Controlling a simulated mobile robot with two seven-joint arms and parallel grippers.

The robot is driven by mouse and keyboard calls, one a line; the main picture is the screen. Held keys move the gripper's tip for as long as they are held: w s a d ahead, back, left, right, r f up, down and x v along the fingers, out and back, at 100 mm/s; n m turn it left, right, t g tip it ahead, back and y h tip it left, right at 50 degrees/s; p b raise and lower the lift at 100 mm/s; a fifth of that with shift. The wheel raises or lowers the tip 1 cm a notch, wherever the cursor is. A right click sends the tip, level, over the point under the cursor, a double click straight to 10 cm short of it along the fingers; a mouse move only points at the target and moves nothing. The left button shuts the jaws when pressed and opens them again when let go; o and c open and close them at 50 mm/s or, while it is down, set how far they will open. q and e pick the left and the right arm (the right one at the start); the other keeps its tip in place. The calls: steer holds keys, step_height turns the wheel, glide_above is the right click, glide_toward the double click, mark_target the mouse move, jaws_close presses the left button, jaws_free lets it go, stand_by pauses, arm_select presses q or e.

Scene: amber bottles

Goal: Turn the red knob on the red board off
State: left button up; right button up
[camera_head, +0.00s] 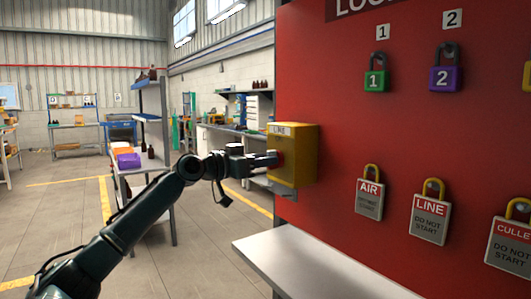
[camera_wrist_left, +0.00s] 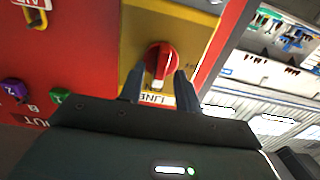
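The red knob (camera_wrist_left: 161,60) sits on the front of a yellow box marked LINE (camera_wrist_left: 208,30), fixed to the red board (camera_wrist_left: 97,60). In the head view the yellow box (camera_head: 306,157) stands out from the left part of the red board (camera_head: 400,135); the knob (camera_head: 280,159) is mostly hidden by my gripper. My left gripper (camera_head: 268,160) is right at the box's knob side. In the wrist view its fingers (camera_wrist_left: 159,84) are apart, one on each side of the knob's handle end, with gaps visible. Whether they touch it, I cannot tell. My right gripper is not in view.
Padlocks, a green one (camera_head: 376,79) and a purple one (camera_head: 446,78), hang on the board. Tags such as AIR (camera_head: 370,196) and LINE (camera_head: 430,218) hang lower. A white ledge (camera_head: 310,270) juts out below. Open floor (camera_head: 60,215) lies left.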

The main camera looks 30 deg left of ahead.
arm_select(q)
steer(key=shift+w+d, duration=0.2)
steer(key=shift+w, duration=0.3)
jaws_close()
